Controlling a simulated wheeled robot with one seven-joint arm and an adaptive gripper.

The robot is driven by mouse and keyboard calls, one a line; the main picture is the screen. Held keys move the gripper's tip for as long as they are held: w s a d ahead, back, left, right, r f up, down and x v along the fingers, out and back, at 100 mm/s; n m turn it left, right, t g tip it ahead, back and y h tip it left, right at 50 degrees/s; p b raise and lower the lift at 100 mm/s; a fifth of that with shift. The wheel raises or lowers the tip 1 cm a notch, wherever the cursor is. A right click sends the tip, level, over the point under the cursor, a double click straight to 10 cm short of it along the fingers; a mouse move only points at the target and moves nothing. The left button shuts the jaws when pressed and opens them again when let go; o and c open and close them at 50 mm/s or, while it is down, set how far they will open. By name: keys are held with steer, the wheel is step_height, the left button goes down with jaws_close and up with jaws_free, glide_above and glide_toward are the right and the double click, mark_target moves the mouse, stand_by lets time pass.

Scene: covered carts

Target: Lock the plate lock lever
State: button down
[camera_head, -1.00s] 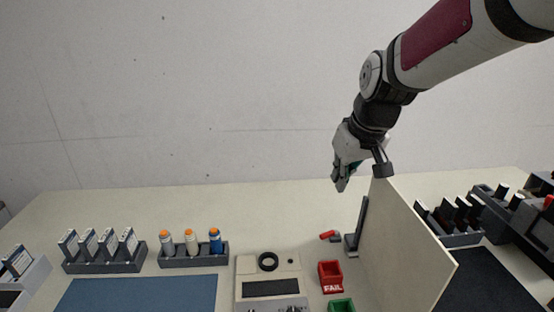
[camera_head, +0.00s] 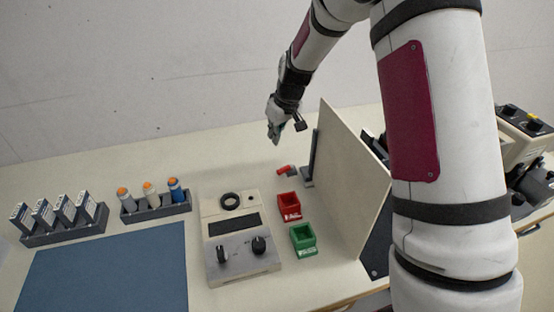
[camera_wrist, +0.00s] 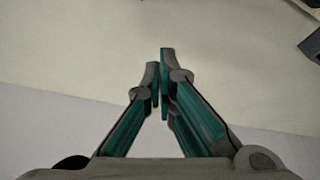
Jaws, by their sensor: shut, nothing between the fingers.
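A short red lever (camera_head: 286,170) sits low on the table, at the foot of a dark upright bracket (camera_head: 309,160) beside a tall cream panel (camera_head: 345,180). I take it for the plate lock lever; its exact position is too small to tell. My gripper (camera_head: 274,136) is above the back of the table, up and slightly left of the red lever and apart from it. In the wrist view my gripper (camera_wrist: 158,75) is shut and empty, with bare tabletop beyond its tips. The red lever does not show clearly there.
A red bin (camera_head: 289,206) and green bin (camera_head: 303,239) stand in front of the lever. A device with knobs (camera_head: 236,240) is left of them. A bottle rack (camera_head: 158,209) and a blue mat (camera_head: 105,270) lie further left. The back of the table is clear.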

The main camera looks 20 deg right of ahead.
mark_target(281, 170)
steer(key=p+x, duration=0.1)
steer(key=x, duration=0.9)
steer(key=shift+s, duration=0.15)
steer(key=s+p, duration=0.1)
steer(key=s+d, duration=0.1)
steer(key=shift+s+r+p, duration=0.25)
steer(key=shift+s+p, duration=0.1)
steer(key=shift+s+d+f, duration=0.1)
steer(key=shift+s+f, duration=0.1)
steer(key=shift+s, duration=0.2)
steer(key=shift+s+n+y, duration=0.3)
steer(key=shift+s+n, duration=0.05)
steer(key=shift+n, duration=0.35)
steer(key=shift+s, duration=0.15)
steer(key=shift+s+p, duration=0.35)
steer(key=shift+s, duration=0.45)
steer(key=shift+s+d, duration=0.15)
steer(key=shift+s, duration=0.3)
steer(key=shift+s+d, duration=0.1)
steer(key=shift+s, duration=0.05)
